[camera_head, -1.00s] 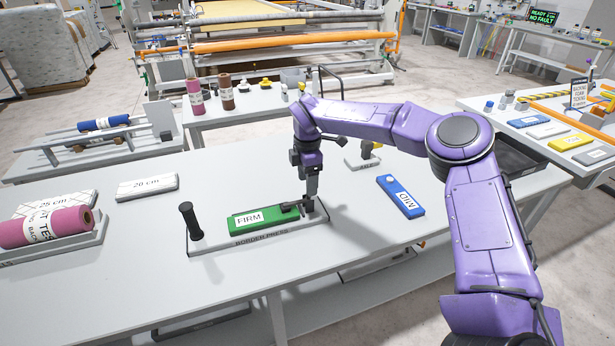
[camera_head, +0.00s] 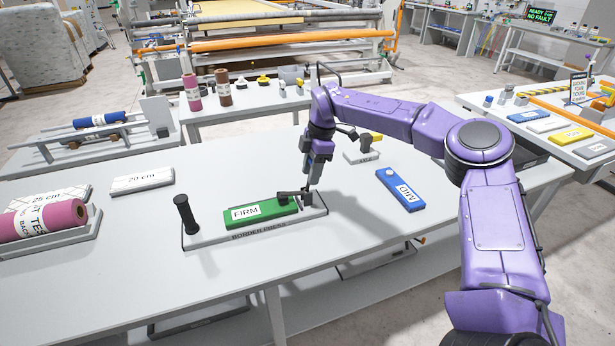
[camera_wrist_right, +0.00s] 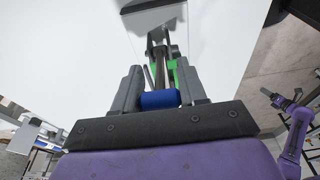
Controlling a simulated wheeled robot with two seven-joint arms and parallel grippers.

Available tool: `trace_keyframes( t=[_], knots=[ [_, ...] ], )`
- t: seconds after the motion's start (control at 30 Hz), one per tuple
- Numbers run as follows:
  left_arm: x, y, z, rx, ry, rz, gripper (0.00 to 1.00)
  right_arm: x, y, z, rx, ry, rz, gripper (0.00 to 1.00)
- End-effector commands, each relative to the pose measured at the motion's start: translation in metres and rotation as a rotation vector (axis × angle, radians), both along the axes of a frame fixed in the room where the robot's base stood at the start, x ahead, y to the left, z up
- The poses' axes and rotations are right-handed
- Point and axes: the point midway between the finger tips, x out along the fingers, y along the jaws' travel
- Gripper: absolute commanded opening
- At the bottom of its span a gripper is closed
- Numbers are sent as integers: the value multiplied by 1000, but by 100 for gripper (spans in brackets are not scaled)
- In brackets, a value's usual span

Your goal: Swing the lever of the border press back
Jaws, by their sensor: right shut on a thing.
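The border press (camera_head: 222,240) is a low grey base plate on the table, labelled on its front edge. A green block marked FIRM (camera_head: 260,213) lies on it, and a black upright post (camera_head: 185,213) stands at its left end. At its right end is a dark clamp arm (camera_head: 292,195) beside the lever's foot. My right gripper (camera_head: 310,178) is above this end, its fingers pointing down and leaning slightly. In the right wrist view the fingers close around the lever's blue grip (camera_wrist_right: 160,100), with a dark shaft running on toward the press. My left gripper is not in view.
A blue block marked MID (camera_head: 400,190) lies to the right, and a small grey stand (camera_head: 362,156) lies behind. A white 20 cm block (camera_head: 142,180) and a pink roll (camera_head: 42,221) in a tray are at left. The table front is clear.

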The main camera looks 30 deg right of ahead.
Motion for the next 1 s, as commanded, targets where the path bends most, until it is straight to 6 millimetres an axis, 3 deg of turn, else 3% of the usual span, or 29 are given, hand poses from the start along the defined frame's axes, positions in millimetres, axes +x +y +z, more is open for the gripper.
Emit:
trace_keyframes(
  t=[0.03,0.6,0.83,1.0],
  knots=[
    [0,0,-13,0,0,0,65,-1,-4,-7,42,-13,-6,0],
    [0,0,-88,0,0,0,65,-10,-40,-28,561,-149,-5,0],
    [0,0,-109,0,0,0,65,-12,-49,-37,748,-198,-2,0],
    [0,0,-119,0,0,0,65,-14,-53,-43,736,-194,-1,0]
  ],
)
